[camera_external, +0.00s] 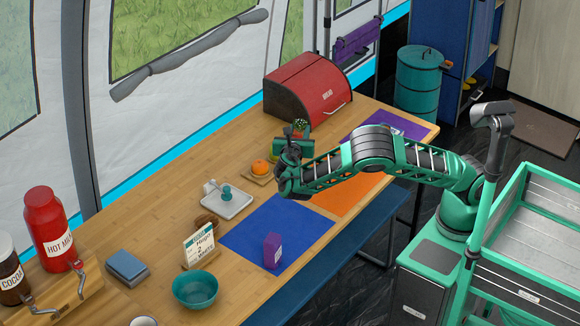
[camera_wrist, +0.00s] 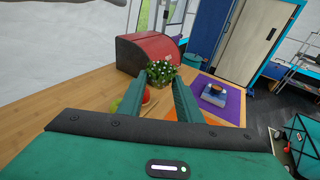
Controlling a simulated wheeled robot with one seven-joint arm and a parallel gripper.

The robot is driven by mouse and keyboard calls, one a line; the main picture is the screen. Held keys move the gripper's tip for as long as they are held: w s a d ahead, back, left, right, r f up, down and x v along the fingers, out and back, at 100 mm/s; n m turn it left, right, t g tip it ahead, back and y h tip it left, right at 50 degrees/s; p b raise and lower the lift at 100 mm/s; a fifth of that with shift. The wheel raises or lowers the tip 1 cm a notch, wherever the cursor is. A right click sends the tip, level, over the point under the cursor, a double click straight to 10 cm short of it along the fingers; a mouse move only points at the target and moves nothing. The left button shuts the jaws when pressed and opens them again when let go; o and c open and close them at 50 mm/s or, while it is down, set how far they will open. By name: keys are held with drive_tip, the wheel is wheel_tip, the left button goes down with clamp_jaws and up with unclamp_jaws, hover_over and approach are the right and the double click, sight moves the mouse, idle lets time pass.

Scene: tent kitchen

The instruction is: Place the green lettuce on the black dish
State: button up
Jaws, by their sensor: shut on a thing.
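A leafy green bunch flecked with white, apparently the green lettuce (camera_wrist: 161,71), shows between my fingertips in the wrist view. It also shows in the external view (camera_external: 300,125), in front of the red bread box. My gripper (camera_wrist: 158,80) has its two green fingers on either side of it and is shut on it. In the external view my gripper (camera_external: 301,138) is above the wooden table, partly masked by its own links. I cannot clearly make out a black dish in either view.
The red bread box (camera_external: 307,88) stands behind my gripper. A purple mat (camera_wrist: 233,106) with a bluish object lies to its right. An orange (camera_external: 259,167) sits on a small board. A grey tray (camera_external: 238,206), blue mat (camera_external: 250,232) and teal bowl (camera_external: 195,289) are nearer.

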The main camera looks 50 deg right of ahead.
drive_tip(key=s+d+m+g+h, duration=0.1)
drive_tip(key=s+d+m+g, duration=0.25)
drive_tip(key=d, duration=0.55)
drive_tip(key=s+d+m+g, duration=0.2)
drive_tip(key=s+d+g, duration=0.15)
drive_tip(key=d, duration=0.65)
drive_tip(key=s+d+m+g+h, duration=0.1)
drive_tip(key=s+d+m+g, duration=0.25)
drive_tip(key=d, duration=0.55)
drive_tip(key=shift+n, duration=0.4)
drive_tip(key=d+f, duration=0.3)
drive_tip(key=f, duration=0.1)
drive_tip(key=w+d+f, duration=0.1)
drive_tip(key=d+f, duration=0.2)
drive_tip(key=d, duration=0.1)
drive_tip(key=w+d+f, duration=0.1)
drive_tip(key=d+f, duration=0.3)
drive_tip(key=shift+d+f, duration=0.25)
drive_tip(key=shift+f, duration=2.05)
drive_tip(key=o, duration=0.9)
drive_tip(key=shift+f, duration=0.1)
drive_tip(key=shift+c, duration=0.2)
drive_tip(key=shift+o, duration=0.9)
